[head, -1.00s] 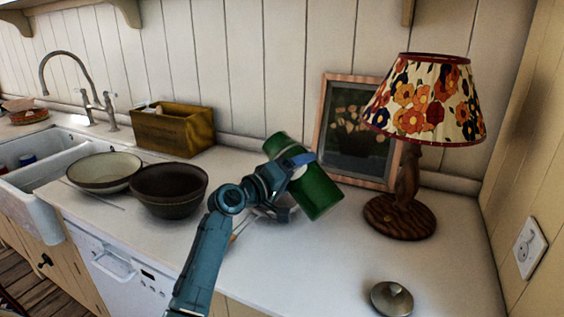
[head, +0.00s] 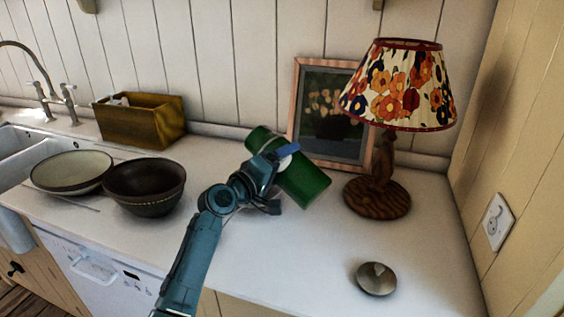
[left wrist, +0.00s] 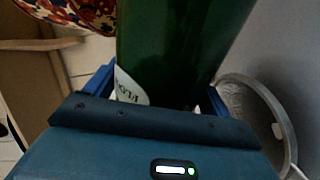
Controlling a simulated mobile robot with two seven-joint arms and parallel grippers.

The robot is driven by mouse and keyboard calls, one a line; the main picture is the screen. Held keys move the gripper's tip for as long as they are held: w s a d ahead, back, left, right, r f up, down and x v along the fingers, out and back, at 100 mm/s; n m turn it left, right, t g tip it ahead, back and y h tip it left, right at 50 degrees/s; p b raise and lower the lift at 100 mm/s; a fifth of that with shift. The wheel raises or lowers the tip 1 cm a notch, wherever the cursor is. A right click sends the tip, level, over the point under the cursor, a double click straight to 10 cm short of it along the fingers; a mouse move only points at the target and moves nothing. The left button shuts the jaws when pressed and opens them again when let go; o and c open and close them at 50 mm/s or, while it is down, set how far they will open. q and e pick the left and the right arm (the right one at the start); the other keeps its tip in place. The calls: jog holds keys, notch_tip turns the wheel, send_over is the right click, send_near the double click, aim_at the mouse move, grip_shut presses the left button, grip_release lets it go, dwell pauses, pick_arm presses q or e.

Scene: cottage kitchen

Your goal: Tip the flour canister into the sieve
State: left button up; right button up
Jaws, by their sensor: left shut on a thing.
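The green flour canister (head: 307,184) is steeply tilted above the counter, its upper end to the left and its lower end to the right. My left gripper (head: 282,163) is shut around its middle. In the left wrist view the canister (left wrist: 170,50) fills the space between the fingers, with part of a white label showing. The sieve (left wrist: 232,82) shows there as a round rim with mesh at the right, below and beside the canister. In the head view my gripper mostly hides the sieve. I cannot see the canister's mouth or any flour. My right gripper is out of view.
A round metal lid (head: 376,279) lies at the front right. A lamp (head: 379,196) and a framed picture (head: 297,95) stand close behind the canister. A dark bowl (head: 145,190), a pale bowl (head: 72,172) and a wooden box (head: 140,122) are at the left. The right front counter is mostly clear.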

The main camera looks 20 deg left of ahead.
pick_arm(q)
jog(key=shift+f+n, duration=0.3)
jog(key=shift+n, duration=0.4)
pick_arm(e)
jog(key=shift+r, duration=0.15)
pick_arm(q)
jog(key=shift+a+f+n, duration=0.15)
jog(key=shift+f+n, duration=0.6)
jog(key=shift+n, duration=0.05)
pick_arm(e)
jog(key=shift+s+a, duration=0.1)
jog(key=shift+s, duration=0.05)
pick_arm(q)
jog(key=shift+w+a+f+n, duration=0.1)
jog(key=shift+f+n, duration=0.4)
jog(key=shift+n, duration=0.1)
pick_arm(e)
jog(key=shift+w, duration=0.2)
pick_arm(q)
jog(key=shift+a+f+n, duration=0.15)
jog(key=shift+f+n, duration=0.1)
jog(key=shift+n, duration=0.15)
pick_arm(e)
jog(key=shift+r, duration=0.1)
